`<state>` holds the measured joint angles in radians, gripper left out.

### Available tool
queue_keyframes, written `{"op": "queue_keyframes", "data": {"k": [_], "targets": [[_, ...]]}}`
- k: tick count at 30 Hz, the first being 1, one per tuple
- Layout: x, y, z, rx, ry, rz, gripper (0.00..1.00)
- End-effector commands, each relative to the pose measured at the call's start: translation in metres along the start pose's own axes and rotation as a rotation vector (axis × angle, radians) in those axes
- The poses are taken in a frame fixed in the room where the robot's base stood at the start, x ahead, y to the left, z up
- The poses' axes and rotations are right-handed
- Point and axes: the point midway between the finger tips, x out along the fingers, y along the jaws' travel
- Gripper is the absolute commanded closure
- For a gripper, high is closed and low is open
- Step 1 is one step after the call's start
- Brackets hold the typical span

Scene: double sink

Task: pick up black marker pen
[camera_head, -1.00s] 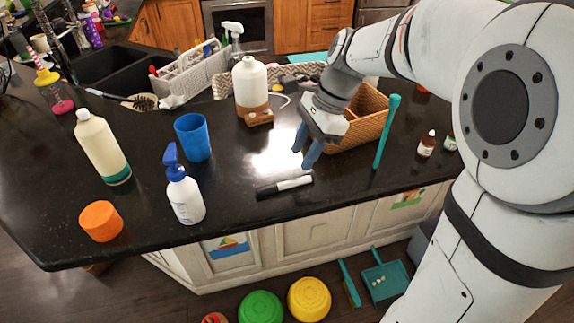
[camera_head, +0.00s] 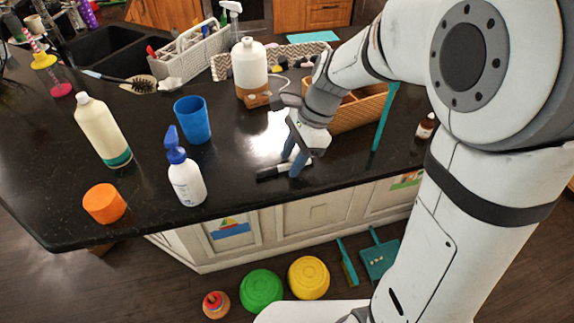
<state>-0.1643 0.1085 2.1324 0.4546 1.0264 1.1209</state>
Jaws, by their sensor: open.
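The black marker pen (camera_head: 269,172) lies flat on the dark countertop (camera_head: 226,187) near its front edge. Its black end points left, and its white part is partly hidden behind my gripper. My gripper (camera_head: 292,166) points down over the right part of the pen with its bluish-grey fingers apart. The fingertips are close to the counter, one on the near side of the pen. I cannot tell whether they touch the pen.
A white pump bottle (camera_head: 187,183) with a blue top and a blue cup (camera_head: 193,121) stand left of the pen. A wicker basket (camera_head: 358,113) and an upright teal stick (camera_head: 384,118) are right of my gripper.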

Motion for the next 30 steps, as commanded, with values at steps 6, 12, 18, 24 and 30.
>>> {"op": "queue_keyframes", "data": {"k": [6,12,18,24,30], "targets": [[0.0019,0.0001,-0.0006,0.0,0.0,0.001,0.64],[0.002,0.0002,-0.0005,-0.001,0.0,0.001,0.81],[0.0021,0.0003,-0.0004,-0.001,0.0,0.002,0.97],[0.0022,0.0003,-0.0002,-0.001,0.0,0.002,1.0],[-0.0015,0.0,0.0014,-0.002,0.0,0.0,1.0]]}}
